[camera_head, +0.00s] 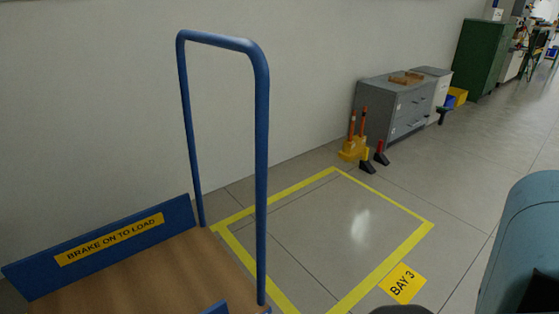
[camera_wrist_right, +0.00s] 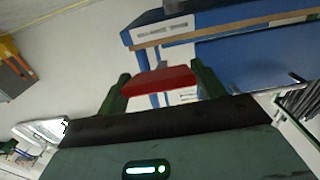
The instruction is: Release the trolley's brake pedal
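The blue trolley (camera_head: 262,180) stands at the lower left of the head view, with a tall handle, a wooden deck (camera_head: 150,275) and a blue side panel labelled "BRAKE ON TO LOAD" (camera_head: 110,238). I cannot make out a brake pedal on it in the head view. In the right wrist view my right gripper (camera_wrist_right: 160,80) has its two green fingers apart. A red piece (camera_wrist_right: 158,82) shows between them. I cannot tell whether they hold it or it lies beyond them. My left gripper is not in view.
A yellow floor outline (camera_head: 385,265) with a "BAY 3" label (camera_head: 402,283) lies clear beside the trolley. By the wall stand a grey drawer cabinet (camera_head: 400,110), yellow holders with orange rods (camera_head: 356,148) and a green cabinet (camera_head: 483,58). Open floor lies right.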

